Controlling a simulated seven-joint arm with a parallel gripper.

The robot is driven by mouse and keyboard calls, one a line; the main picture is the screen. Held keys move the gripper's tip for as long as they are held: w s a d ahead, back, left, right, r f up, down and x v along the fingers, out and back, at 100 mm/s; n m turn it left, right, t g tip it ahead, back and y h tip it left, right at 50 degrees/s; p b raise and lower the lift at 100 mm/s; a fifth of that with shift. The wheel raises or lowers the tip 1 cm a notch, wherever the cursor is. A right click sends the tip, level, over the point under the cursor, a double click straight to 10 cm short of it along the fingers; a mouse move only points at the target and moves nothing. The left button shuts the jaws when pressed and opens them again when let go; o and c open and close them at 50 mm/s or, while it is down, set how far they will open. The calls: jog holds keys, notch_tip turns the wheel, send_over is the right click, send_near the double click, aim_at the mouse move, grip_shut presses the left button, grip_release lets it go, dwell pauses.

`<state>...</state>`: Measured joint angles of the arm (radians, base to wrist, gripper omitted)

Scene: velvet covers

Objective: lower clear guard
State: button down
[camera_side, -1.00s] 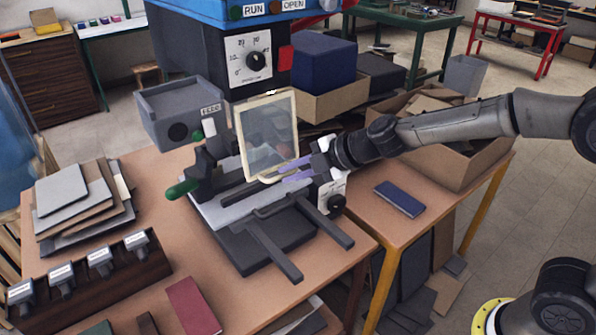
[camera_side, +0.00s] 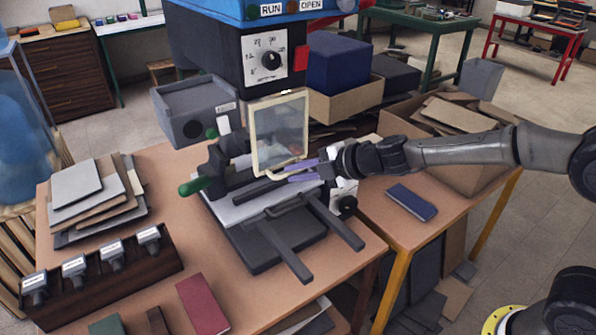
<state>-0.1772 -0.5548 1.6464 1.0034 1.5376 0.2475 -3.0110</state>
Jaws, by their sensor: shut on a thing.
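The clear guard (camera_side: 280,130) is a see-through pane in a cream frame. It stands nearly upright above the grey press bed (camera_side: 237,206), below the machine's dial panel (camera_side: 272,60). My gripper (camera_side: 290,173) reaches in from the right with its purple fingers at the guard's lower edge. It is shut on the guard, at the lower frame bar. The exact contact is small and partly hidden by the fingers.
A green-tipped lever (camera_side: 195,186) sits left of the guard. Dark rails (camera_side: 285,250) stick out in front. A stack of boards (camera_side: 90,190) and a rack of labelled stamps (camera_side: 100,270) are on the left. A blue book (camera_side: 412,202) lies on the right table.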

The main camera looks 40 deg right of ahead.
jog(key=c, duration=0.9)
grip_release()
jog(key=f, duration=0.2)
jog(key=shift+s+d+f+g, duration=0.15)
jog(key=shift+s+f+g, duration=0.15)
jog(key=shift+s+f, duration=0.05)
jog(key=v, duration=1.4)
jog(key=shift+w+r, duration=0.15)
jog(key=shift+r, duration=0.25)
